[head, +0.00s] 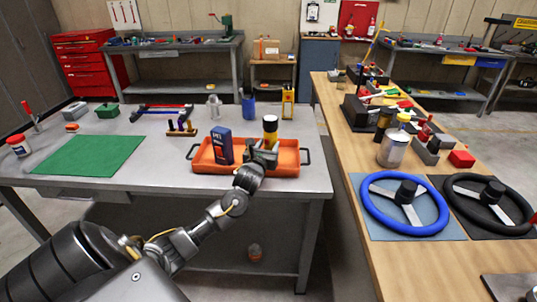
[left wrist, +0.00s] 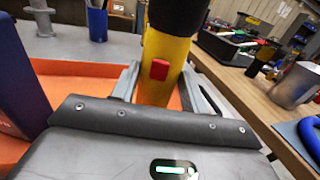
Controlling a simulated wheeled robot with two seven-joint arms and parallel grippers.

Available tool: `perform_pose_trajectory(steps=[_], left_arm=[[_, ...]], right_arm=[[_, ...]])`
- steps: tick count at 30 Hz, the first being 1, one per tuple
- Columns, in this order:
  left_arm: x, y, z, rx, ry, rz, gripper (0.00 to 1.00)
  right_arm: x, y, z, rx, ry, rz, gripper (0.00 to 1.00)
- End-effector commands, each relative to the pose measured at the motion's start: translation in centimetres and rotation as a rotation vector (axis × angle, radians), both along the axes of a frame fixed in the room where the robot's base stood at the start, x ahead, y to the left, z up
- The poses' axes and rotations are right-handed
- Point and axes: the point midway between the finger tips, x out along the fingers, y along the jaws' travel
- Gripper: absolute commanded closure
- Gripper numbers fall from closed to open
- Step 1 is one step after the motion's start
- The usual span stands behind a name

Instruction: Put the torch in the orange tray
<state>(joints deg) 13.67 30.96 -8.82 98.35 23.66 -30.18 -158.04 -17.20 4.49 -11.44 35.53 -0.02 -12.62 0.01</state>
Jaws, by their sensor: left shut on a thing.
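The torch (head: 270,128) is yellow and black and stands upright over the right part of the orange tray (head: 207,168). In the left wrist view the torch (left wrist: 171,62) shows a yellow body with a red button and a black upper part. My left gripper (head: 262,153) is shut on the torch, with one finger on each side of its yellow body. The tray (left wrist: 90,69) lies behind and below the fingers in the left wrist view. The torch's lower end is hidden by my gripper, so I cannot tell whether it touches the tray floor. My right gripper is not in view.
A dark blue box (head: 221,145) stands in the tray's left part, left of my gripper. A green mat (head: 88,155) lies on the grey table at left. The wooden bench (head: 345,150) at right holds a blue steering wheel (head: 405,205) and a metal can (head: 393,148).

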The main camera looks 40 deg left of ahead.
Motion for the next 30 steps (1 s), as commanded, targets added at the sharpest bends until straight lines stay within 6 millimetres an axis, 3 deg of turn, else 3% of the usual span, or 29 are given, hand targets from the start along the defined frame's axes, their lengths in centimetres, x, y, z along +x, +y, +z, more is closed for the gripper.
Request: perform_pose_trajectory(steps=[10, 22, 23, 27, 30], left_arm=[[0.5, 0.2, -3.4, -0.001, 0.000, 0.001, 0.85], [0.5, 0.1, -3.9, 0.000, -0.001, 0.000, 0.85], [0.5, 0.1, -4.0, 0.000, 0.000, 0.000, 0.54], [0.5, 0.1, -4.0, 0.000, 0.000, 0.000, 0.36], [0.5, 0.1, -4.0, 0.000, 0.000, 0.000, 0.34]], right_arm=[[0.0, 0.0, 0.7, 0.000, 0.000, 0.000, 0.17], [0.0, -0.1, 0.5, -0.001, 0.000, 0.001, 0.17], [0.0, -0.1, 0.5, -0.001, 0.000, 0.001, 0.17], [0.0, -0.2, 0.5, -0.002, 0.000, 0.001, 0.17], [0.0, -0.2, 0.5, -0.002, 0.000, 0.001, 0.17]])
